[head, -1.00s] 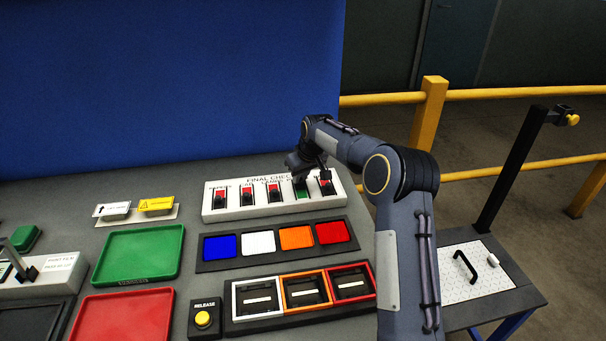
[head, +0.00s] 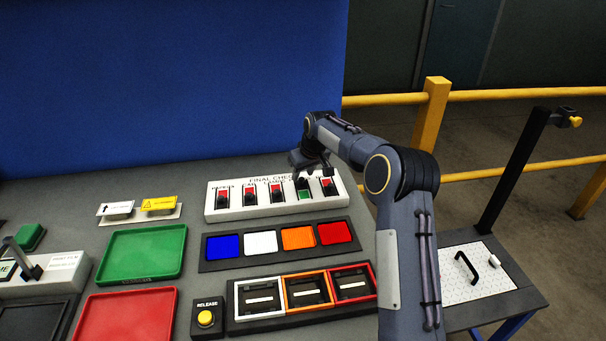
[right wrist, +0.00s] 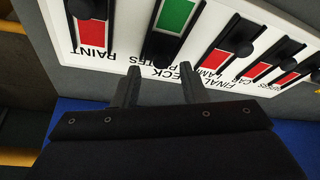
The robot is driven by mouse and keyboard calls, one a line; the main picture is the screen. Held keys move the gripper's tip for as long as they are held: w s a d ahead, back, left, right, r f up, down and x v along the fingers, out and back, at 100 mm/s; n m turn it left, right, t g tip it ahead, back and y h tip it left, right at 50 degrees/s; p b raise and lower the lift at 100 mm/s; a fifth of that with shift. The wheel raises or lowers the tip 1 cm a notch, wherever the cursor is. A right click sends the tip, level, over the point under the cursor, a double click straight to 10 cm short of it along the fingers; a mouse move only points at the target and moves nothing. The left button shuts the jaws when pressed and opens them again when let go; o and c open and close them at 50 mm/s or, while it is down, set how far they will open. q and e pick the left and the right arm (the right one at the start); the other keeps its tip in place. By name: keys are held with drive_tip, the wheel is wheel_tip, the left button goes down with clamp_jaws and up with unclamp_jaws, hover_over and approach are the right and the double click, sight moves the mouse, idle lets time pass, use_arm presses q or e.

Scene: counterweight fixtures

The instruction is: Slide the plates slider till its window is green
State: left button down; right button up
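The plates slider is the fourth on the white "FINAL CHECK" panel (head: 222,209), and its window (head: 306,195) is green. The green window (right wrist: 175,15) also shows in the right wrist view, with the black knob (right wrist: 160,46) at the label end of its slot. My right gripper (head: 313,174) hangs over the plates and paint end of the panel, partly hidden by its own wrist. In the right wrist view, my right gripper (right wrist: 160,75) is open, its fingers apart and nothing between the tips. The knob lies just beyond them. My left gripper is out of view.
The other sliders, including paint (right wrist: 92,35), show red windows. Coloured tiles (head: 278,241) and framed slots (head: 305,291) lie in front of the panel. Green (head: 142,255) and red (head: 124,316) trays and a yellow release button (head: 205,318) are to the left.

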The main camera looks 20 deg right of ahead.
sight(308, 191)
drive_tip(key=v, duration=0.6)
drive_tip(key=shift+s+r+b, duration=0.2)
drive_tip(key=shift+r+b, duration=0.2)
drive_tip(key=shift+r, duration=0.1)
drive_tip(key=s+a+r+m+y, duration=0.15)
drive_tip(key=s+r, duration=0.25)
drive_tip(key=s, duration=0.6)
drive_tip(key=s+a+r, duration=0.3)
drive_tip(key=s+r, duration=0.1)
drive_tip(key=s, duration=0.6)
drive_tip(key=s+a+f, duration=0.2)
drive_tip(key=s+f, duration=0.1)
drive_tip(key=s, duration=0.4)
drive_tip(key=s+a+f+m+y, duration=0.1)
drive_tip(key=s+a+f, duration=0.2)
drive_tip(key=s, duration=0.5)
drive_tip(key=s+a+f+m+t, duration=0.1)
drive_tip(key=s+a+f, duration=0.1)
drive_tip(key=s, duration=0.6)
drive_tip(key=shift+a+f+y, duration=0.35)
drive_tip(key=shift+a+f, duration=0.05)
drive_tip(key=shift+a, duration=0.2)
